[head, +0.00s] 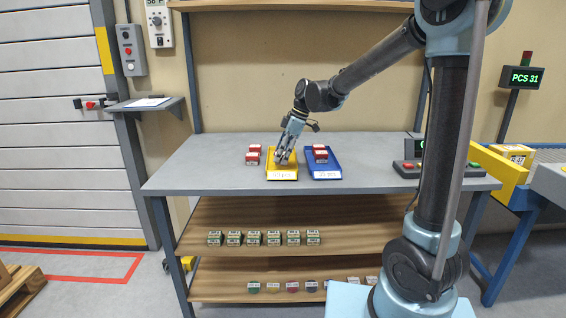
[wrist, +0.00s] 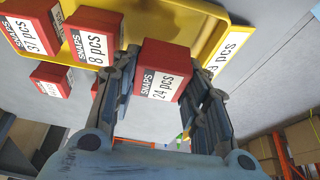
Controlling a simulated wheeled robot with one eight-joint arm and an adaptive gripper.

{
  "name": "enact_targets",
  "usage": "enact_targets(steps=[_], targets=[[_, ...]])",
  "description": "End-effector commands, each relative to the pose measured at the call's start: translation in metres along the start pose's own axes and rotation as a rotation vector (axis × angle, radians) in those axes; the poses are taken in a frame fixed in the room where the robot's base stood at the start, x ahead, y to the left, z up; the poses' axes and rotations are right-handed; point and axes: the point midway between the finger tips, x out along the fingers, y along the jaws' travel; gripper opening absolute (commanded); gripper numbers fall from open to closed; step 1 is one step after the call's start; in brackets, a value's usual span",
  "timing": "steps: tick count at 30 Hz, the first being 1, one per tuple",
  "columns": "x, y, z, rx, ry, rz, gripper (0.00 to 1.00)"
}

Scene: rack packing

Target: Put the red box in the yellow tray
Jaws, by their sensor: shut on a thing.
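My gripper (head: 284,158) is over the yellow tray (head: 283,171) in the head view, pointing down. In the wrist view, my gripper (wrist: 163,95) is shut on a red box (wrist: 163,57) marked SNAPS 24 pcs, between both fingers. The yellow tray also shows in the wrist view (wrist: 190,15), behind the held box. I cannot tell whether the held box touches the tray floor. The fingers mostly hide it in the head view.
Red boxes (head: 253,158) stand left of the tray. The blue tray (head: 325,170) on the right holds red boxes (head: 320,153). Another box (wrist: 95,35) overlaps the tray's edge in the wrist view; inside or beside is unclear. The grey table (head: 215,175) is clear at left.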

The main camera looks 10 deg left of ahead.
Motion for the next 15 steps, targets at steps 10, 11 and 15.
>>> enact_targets(steps=[10,11,15], targets=[[0.025,0.000,0.010,0.000,0.000,0.000,0.15],[0.025,0.000,0.010,0.000,0.000,0.000,0.15],[0.024,0.000,0.010,0.000,0.000,0.000,0.15]])
